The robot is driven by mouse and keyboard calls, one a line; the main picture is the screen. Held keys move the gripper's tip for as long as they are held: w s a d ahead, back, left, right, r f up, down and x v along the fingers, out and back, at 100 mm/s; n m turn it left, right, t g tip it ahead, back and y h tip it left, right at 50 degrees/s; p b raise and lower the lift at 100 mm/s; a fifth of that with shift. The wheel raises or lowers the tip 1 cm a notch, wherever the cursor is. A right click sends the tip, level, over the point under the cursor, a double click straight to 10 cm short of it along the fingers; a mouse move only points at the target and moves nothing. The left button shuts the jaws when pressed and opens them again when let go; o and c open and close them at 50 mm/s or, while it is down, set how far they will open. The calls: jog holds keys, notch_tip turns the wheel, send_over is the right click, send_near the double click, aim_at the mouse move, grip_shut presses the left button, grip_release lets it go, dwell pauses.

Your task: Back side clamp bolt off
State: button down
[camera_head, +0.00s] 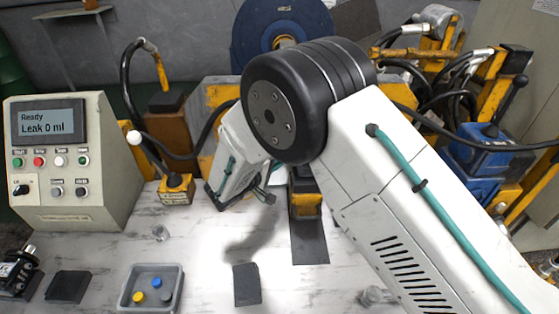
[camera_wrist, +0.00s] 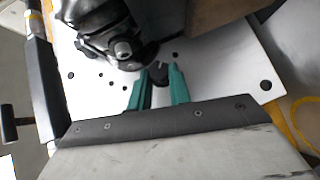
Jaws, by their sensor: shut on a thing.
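My gripper (camera_wrist: 159,82) shows in the wrist view as two green fingers closed around a small dark part, which appears to be the clamp bolt (camera_wrist: 159,73). Its far end meets a pale plate or the dark assembly behind it; I cannot tell whether it is still seated. Just up and left of the fingertips is a dark round assembly (camera_wrist: 95,25) with a shiny bolt head (camera_wrist: 123,49). In the head view my arm bends down at the middle of the bench, and the fingertips and the bolt are hidden.
The pale plate (camera_wrist: 225,65) has several holes. A control box (camera_head: 75,160) reading "Leak 0 ml" stands at the left. A grey tray (camera_head: 152,288) with small coloured pieces sits at the front. A dark block (camera_head: 247,284) lies beside it. Hoses and yellow frames crowd the back right.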

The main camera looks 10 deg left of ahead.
jog(key=shift+d+f+n+t+h, duration=0.1)
jog(key=shift+f+n+t+h, duration=0.15)
jog(key=shift+n+t, duration=1.1)
jog(key=shift+f+n+t+h, duration=0.25)
jog(key=shift+n+t, duration=0.8)
jog(key=shift+n, duration=0.55)
jog(key=shift+d+f+n+t+h, duration=0.1)
jog(key=shift+f+n+t+h, duration=0.15)
jog(key=shift+n+t, duration=1.1)
jog(key=shift+n, duration=0.4)
jog(key=c, duration=1.3)
grip_release()
jog(key=shift+a, duration=0.1)
jog(key=shift+y, duration=0.25)
